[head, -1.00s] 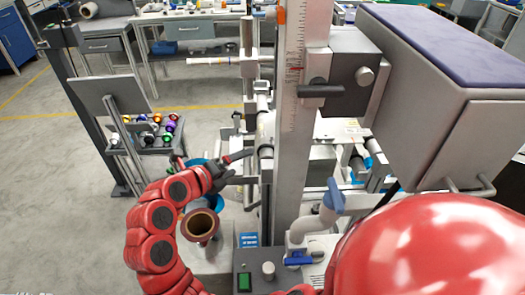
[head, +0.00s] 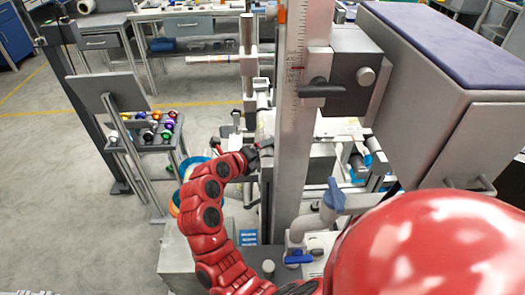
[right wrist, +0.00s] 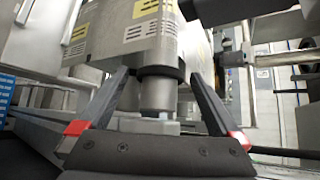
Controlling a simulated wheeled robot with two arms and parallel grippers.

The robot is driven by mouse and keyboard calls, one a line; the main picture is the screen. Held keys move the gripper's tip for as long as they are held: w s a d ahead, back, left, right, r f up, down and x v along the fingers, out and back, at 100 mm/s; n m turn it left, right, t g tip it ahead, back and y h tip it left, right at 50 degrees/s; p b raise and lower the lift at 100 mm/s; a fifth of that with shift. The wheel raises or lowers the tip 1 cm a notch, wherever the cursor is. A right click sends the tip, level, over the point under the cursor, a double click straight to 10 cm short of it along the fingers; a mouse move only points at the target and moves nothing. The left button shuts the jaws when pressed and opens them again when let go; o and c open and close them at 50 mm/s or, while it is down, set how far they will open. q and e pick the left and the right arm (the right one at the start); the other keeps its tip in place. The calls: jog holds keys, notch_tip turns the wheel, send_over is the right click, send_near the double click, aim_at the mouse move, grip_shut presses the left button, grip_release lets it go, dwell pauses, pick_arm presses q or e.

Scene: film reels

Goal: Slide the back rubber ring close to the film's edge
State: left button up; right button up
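My right gripper (head: 262,148) reaches in beside the machine's tall metal column in the head view. In the right wrist view its two dark fingers (right wrist: 160,78) are apart, one on each side of a grey cylinder (right wrist: 158,94). A black band (right wrist: 160,71) circles the top of this cylinder, between the fingertips, with gaps visible on both sides. I cannot tell whether this band is the back rubber ring. My left gripper is not in view.
The upright column (head: 292,130) and a grey machine box (head: 455,125) stand close on the right. The floor (head: 60,210) at the left is clear.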

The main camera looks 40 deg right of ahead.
grip_shut()
dwell(0.3)
jog(key=shift+w+d+f, duration=0.1)
jog(key=shift+w+d, duration=0.15)
jog(key=shift+w, duration=0.05)
jog(key=shift+w+d+b, duration=0.25)
jog(key=shift+w+b, duration=0.05)
jog(key=shift+w, duration=0.25)
jog(key=shift+o, duration=0.4)
grip_release()
